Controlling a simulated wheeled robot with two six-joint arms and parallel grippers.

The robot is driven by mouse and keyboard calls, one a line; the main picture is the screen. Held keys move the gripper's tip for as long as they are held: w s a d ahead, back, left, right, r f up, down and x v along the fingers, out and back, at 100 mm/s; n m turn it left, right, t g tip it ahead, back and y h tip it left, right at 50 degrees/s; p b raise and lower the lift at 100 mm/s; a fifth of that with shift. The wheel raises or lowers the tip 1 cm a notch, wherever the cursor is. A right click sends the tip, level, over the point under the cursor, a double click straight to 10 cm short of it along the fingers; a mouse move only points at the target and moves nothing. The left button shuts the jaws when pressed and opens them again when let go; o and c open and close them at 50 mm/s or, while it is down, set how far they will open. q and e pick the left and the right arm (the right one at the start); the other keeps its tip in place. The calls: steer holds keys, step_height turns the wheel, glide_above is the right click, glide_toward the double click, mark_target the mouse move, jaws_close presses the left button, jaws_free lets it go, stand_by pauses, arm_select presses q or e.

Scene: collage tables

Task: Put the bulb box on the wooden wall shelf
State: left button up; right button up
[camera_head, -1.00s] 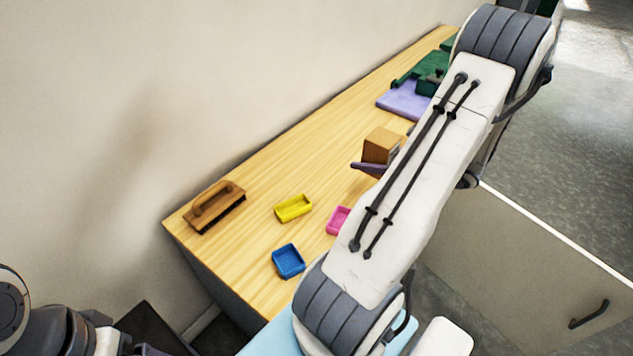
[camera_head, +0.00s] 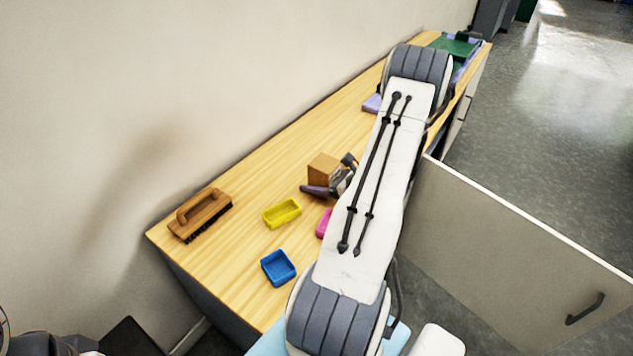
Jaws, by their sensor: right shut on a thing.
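The bulb box, a plain brown cube (camera_head: 323,169), shows over the middle of the wooden-topped table, near the wall side. My right gripper (camera_head: 328,187) is at its near side, with a purple finger below and in front of it and a dark part at its right. It is shut on the box. I cannot tell how far the box is above the tabletop. My right arm hides part of the gripper. No wooden wall shelf shows; the visible wall is bare. Only a piece of my left arm shows at the bottom left corner; its gripper is out of view.
On the table (camera_head: 245,250) are a wooden brush (camera_head: 200,213), a yellow tray (camera_head: 281,213), a blue tray (camera_head: 278,267) and a partly hidden pink tray (camera_head: 323,223). Purple and green things (camera_head: 455,46) lie at the far end. A cabinet door (camera_head: 500,240) stands open at right.

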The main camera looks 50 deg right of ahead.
steer(key=shift+r, duration=0.1)
steer(key=o, duration=1.4)
steer(key=shift+c, duration=0.2)
